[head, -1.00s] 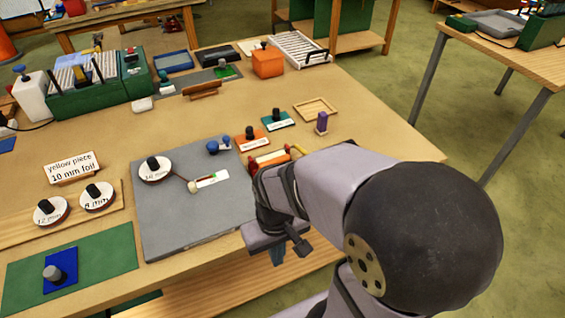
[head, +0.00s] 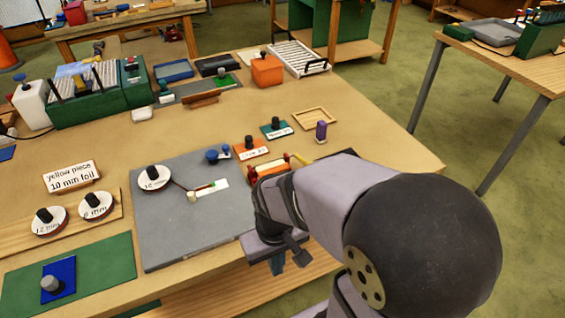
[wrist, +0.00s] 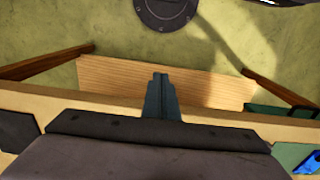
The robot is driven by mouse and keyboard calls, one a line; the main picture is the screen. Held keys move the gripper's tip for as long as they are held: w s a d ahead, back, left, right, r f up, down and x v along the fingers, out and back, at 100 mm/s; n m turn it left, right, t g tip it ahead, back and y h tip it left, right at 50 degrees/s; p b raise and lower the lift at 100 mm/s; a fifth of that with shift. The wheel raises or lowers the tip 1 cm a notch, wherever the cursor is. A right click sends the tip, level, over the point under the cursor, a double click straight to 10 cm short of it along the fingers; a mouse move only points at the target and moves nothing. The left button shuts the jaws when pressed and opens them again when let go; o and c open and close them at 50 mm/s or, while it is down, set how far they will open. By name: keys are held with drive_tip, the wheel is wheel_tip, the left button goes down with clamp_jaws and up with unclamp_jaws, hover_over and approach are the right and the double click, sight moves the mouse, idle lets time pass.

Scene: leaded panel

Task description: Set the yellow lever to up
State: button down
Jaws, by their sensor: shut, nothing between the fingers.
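A short yellow lever (head: 300,158) shows in the head view at the right end of a small device with red ends and an orange-tan body (head: 268,168). The lever leans up to the left, and its base is partly hidden by my arm. I cannot tell which setting it is in. My gripper (head: 277,266) is at the table's front edge, nearer the camera than the lever and well apart from it. Its fingers point down and are shut and empty. In the wrist view the shut fingers (wrist: 160,92) show against a wooden shelf; the lever is not in that view.
A grey board (head: 185,235) lies left of my gripper, with a round white labelled weight (head: 154,184) on it. Orange (head: 250,150) and teal (head: 277,130) labelled blocks and a purple piece (head: 321,131) stand behind the device.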

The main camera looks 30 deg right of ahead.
drive_tip(key=c, duration=2.1)
unclamp_jaws()
drive_tip(key=o, duration=0.6)
drive_tip(key=shift+w+d+r, duration=0.15)
drive_tip(key=shift+w+d, duration=0.05)
drive_tip(key=shift+d, duration=0.05)
drive_tip(key=w+d+r+t+p, duration=0.1)
drive_tip(key=w+d+p, duration=0.1)
drive_tip(key=w+d, duration=0.1)
drive_tip(key=w+d+r+t+h+p, duration=0.1)
drive_tip(key=w+d+r+p, duration=0.1)
drive_tip(key=w+d+p, duration=0.1)
drive_tip(key=w+d+r+m+t+p, duration=0.1)
drive_tip(key=w+d+r+t+p, duration=0.1)
drive_tip(key=w+d+p, duration=0.1)
drive_tip(key=shift+d+r+h, duration=0.2)
drive_tip(key=shift+d+h, duration=0.2)
drive_tip(key=shift+d, duration=0.25)
drive_tip(key=w+d+r+t+p, duration=0.4)
drive_tip(key=w+d+r+p, duration=0.1)
drive_tip(key=d+r, duration=0.15)
drive_tip(key=shift+w+d+f+n+t+y+b, duration=0.15)
drive_tip(key=shift+d+f+t+y+b, duration=0.2)
drive_tip(key=shift+f+t+b, duration=0.55)
drive_tip(key=shift+w+d+f+n+t+y+b, duration=0.15)
drive_tip(key=shift+d+f+n+t+y+b, duration=0.2)
drive_tip(key=shift+f+t+b, duration=0.55)
drive_tip(key=shift+w+d+f+t+y+b, duration=0.2)
drive_tip(key=shift+d+f+t+b, duration=0.25)
drive_tip(key=shift+f+t+b, duration=0.45)
